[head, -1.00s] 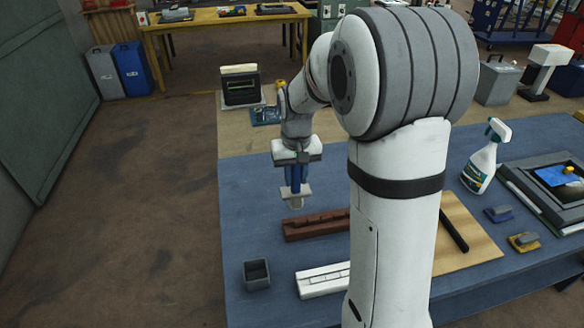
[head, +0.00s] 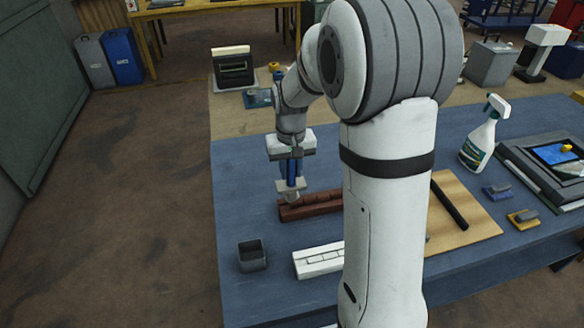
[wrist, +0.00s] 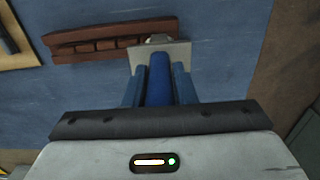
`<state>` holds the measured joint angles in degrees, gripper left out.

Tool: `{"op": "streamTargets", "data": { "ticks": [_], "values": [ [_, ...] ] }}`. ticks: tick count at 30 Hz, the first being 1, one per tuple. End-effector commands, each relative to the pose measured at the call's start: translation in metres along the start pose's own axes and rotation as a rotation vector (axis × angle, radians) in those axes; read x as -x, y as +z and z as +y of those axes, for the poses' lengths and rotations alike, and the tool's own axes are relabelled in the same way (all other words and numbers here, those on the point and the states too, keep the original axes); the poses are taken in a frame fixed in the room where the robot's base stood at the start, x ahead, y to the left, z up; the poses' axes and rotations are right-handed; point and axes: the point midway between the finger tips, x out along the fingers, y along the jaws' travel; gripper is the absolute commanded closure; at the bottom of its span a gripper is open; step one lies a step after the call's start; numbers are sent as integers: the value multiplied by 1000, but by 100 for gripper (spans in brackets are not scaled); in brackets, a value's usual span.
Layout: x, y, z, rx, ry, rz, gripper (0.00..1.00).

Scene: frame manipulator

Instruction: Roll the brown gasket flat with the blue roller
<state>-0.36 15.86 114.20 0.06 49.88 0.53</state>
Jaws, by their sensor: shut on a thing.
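My gripper (head: 291,163) is shut on the blue handle of the roller (wrist: 160,78), which points down. A pale grey plate (head: 290,185) at the tool's lower end partly hides its tip. The tip is at the left end of the long brown grooved piece (head: 318,206) on the blue bench top. In the wrist view this brown piece (wrist: 95,45) runs left from the plate. I cannot tell whether the tip touches it. I cannot make out a separate brown gasket. My arm hides the brown piece's right end in the head view.
A white slotted block (head: 318,262) and an open grey box (head: 252,255) stand nearer the front. A dark strip (head: 449,205) lies on a wooden board (head: 470,225) to the right. A spray bottle (head: 482,138) stands farther right. The bench's left side is mostly clear.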

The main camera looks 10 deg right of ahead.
Motion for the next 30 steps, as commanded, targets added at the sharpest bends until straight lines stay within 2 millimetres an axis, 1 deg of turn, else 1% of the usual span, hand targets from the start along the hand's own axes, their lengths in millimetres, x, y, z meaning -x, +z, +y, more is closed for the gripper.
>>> {"op": "streamTargets", "data": {
  "ticks": [8, 26, 30],
  "values": [
    [0, 0, 0, 1, 0, 1, 100],
    [-13, 0, -1, 2, 0, 0, 100],
    [-12, 0, -1, 2, 0, 0, 100]
  ]
}}
